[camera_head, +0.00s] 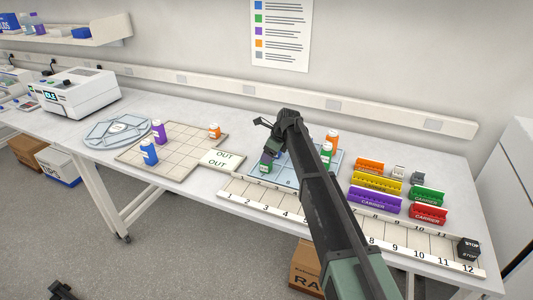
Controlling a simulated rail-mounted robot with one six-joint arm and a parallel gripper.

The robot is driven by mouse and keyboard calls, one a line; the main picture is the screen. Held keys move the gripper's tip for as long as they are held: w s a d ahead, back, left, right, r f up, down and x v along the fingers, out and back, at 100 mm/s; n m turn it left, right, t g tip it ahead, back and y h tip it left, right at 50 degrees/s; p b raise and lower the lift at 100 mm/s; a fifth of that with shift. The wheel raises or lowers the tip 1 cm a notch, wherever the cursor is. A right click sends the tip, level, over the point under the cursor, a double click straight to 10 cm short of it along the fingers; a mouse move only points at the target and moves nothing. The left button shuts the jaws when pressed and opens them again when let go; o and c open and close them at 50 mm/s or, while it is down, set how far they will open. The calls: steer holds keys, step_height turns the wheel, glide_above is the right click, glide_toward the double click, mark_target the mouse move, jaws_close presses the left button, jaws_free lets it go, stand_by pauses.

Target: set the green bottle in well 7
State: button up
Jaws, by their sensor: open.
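A green bottle (265,167) with a white label stands upright on the left front part of a pale blue gridded tray (308,182). Another green bottle (326,151) stands on the right back part of this tray, next to an orange bottle (331,137). My gripper (268,150) is open, just above and behind the front-left green bottle; its fingertips are small and dark, and I cannot tell whether they touch anything. My arm hides the middle of the tray. A number 8 shows near the tray's front edge; I cannot make out a 7 there.
A numbered strip (236,190) runs along the front edge, partly behind my arm. Colored carriers, including a purple one (374,200), and a dark STOP block (469,247) stand at right. A beige grid board (183,150) at left holds blue, purple and orange bottles. An OUT card (221,160) lies between.

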steer(key=p+v, duration=0.6)
steer(key=v, duration=0.2)
steer(key=s+d+n+h, duration=0.1)
steer(key=s+d+n, duration=0.5)
steer(key=s, duration=0.6)
steer(key=s+d+f+n+g+h, duration=0.1)
steer(key=s+d+n, duration=0.6)
steer(key=s, duration=0.6)
steer(key=s+d+n+h, duration=0.2)
steer(key=s+d+n, duration=0.5)
steer(key=s, duration=0.5)
steer(key=shift+s+f+n+b, duration=0.25)
steer(key=shift+s+n+b, duration=0.1)
steer(key=shift+n, duration=0.55)
